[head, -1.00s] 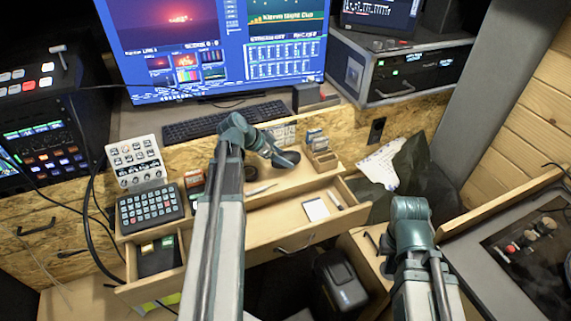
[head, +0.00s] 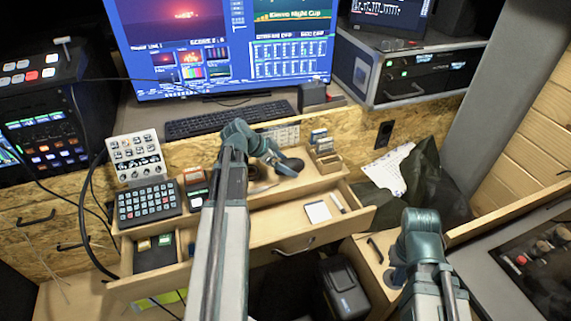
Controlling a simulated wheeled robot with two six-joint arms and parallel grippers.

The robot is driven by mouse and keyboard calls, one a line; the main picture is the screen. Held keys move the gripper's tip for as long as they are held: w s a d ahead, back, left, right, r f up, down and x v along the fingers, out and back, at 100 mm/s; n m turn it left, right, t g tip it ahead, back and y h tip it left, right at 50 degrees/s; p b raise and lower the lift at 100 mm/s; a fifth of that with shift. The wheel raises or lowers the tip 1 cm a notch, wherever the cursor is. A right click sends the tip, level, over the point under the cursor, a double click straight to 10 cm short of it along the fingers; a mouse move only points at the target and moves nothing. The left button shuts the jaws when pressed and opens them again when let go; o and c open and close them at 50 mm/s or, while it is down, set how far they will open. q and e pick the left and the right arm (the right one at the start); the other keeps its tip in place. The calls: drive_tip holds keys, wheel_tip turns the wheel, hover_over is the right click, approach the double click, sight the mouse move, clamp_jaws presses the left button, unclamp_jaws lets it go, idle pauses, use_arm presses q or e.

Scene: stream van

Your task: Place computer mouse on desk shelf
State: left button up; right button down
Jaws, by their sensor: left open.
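A dark rounded object that looks like the computer mouse (head: 292,164) lies on the wooden desk ledge (head: 262,197) below the keyboard, left of a small wooden organizer. My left gripper (head: 280,163) reaches over the ledge from the left and is open right beside the dark object. Its fingers partly cover the object, and I cannot tell whether they touch it. My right gripper (head: 394,278) hangs low at the right, beside a wooden drawer unit; its fingers are mostly hidden behind its arm. The raised desk shelf (head: 150,122) behind the ledge carries the keyboard and monitor.
A black keyboard (head: 228,120) lies below the large monitor (head: 220,45). The wooden organizer (head: 326,160) stands right of the dark object. An open drawer (head: 283,229) juts out below the ledge. A button pad (head: 148,203) sits at the left.

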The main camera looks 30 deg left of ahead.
use_arm(q)
drive_tip(key=shift+r, duration=0.2)
drive_tip(key=p+v, duration=0.9)
drive_tip(key=v, duration=0.3)
drive_tip(key=s+d+f+n+g+y, duration=0.1)
drive_tip(key=d+f+g, duration=0.15)
drive_tip(key=d, duration=0.85)
drive_tip(key=s+d+f+g, duration=0.1)
drive_tip(key=d+f+g, duration=0.15)
drive_tip(key=d, duration=0.75)
drive_tip(key=s+d+n+g+y, duration=0.1)
drive_tip(key=s+d+y, duration=0.1)
drive_tip(key=s+d, duration=0.2)
drive_tip(key=s+d+n+y, duration=0.1)
drive_tip(key=s+d+y, duration=0.2)
drive_tip(key=d, duration=0.8)
drive_tip(key=shift+s+f+n+g, duration=0.2)
drive_tip(key=shift+s+n+g, duration=0.15)
drive_tip(key=shift+s, duration=0.55)
